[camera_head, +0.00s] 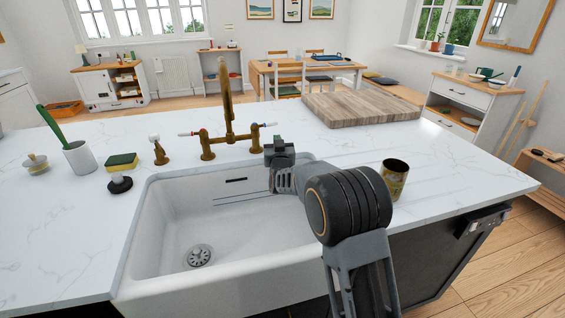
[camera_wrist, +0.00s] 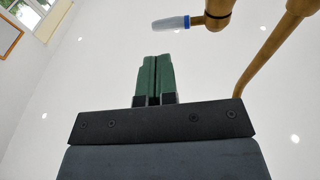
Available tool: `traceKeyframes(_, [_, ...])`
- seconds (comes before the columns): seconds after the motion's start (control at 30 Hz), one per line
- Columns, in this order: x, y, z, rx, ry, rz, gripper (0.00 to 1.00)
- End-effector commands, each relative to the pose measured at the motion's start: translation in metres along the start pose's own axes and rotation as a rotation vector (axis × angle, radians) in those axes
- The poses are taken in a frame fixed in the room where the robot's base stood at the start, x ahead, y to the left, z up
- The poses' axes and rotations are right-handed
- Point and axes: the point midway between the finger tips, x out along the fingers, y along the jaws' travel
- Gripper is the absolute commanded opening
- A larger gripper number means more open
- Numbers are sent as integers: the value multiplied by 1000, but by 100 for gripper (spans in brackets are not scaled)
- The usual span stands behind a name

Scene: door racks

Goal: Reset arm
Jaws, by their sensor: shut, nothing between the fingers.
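My gripper (camera_head: 280,147) is above the right back part of the white sink (camera_head: 150,235), near the brass tap (camera_head: 228,110). In the wrist view my gripper (camera_wrist: 154,60) points up toward the ceiling, and its two green fingers are together with nothing between them. A tap handle with a white grip (camera_wrist: 172,22) shows above and right of the fingers. My arm covers part of the sink's right side and front edge.
A patterned cup (camera_head: 394,178) stands on the marble counter right of my arm. A wooden board (camera_head: 360,104) lies behind it. A sponge (camera_head: 122,161), a black-based stopper (camera_head: 120,184) and a white pot with a green brush (camera_head: 80,157) stand left of the sink.

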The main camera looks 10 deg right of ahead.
Motion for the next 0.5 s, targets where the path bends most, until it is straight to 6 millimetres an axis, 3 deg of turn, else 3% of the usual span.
traceKeyframes(0.2, [-40,5,1,0,-2,-3,0])
traceKeyframes(0.5, [-69,11,1,-1,-2,-2,0])
